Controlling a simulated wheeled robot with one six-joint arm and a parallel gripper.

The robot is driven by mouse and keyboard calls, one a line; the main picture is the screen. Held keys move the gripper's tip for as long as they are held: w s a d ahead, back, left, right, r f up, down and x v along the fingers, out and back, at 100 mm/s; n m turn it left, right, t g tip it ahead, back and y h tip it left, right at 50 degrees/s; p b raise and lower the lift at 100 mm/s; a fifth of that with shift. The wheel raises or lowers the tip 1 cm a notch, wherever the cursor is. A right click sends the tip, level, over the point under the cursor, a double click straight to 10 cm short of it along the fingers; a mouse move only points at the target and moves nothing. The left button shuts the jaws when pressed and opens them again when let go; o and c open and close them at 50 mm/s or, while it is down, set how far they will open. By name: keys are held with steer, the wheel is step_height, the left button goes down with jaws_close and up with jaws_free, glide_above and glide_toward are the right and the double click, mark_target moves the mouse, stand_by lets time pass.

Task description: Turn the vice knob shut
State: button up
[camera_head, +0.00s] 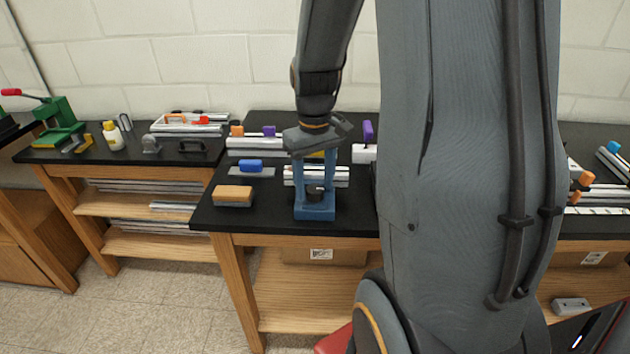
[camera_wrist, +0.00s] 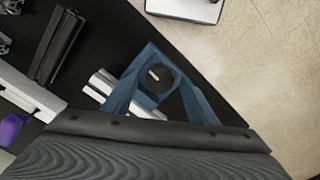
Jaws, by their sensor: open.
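A blue vice-like block (camera_head: 315,212) stands near the front edge of the black middle bench, with a dark round knob (camera_head: 315,193) on it. My gripper (camera_head: 314,186) points straight down over this block. Its two blue fingers are spread, one on each side of the knob. In the wrist view the dark knob (camera_wrist: 157,77) shows between the open fingers (camera_wrist: 160,88). The blue of the fingers and the block blends, so I cannot tell whether the fingers touch the knob.
Silvery extrusion pieces (camera_head: 341,176) lie just behind the block. A brown-topped block (camera_head: 233,195) and a blue-topped piece (camera_head: 250,166) are to the left. A green press (camera_head: 57,125) stands on the left bench. My arm hides much of the bench's right side.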

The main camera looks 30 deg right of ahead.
mark_target(314, 188)
steer(key=c, duration=1.1)
steer(key=shift+o, duration=0.2)
steer(key=shift+m+p, duration=0.6)
steer(key=shift+m, duration=0.9)
steer(key=o, duration=1.1)
steer(key=shift+c, duration=0.2)
steer(key=shift+r+b, duration=0.8)
steer(key=shift+r, duration=3.15)
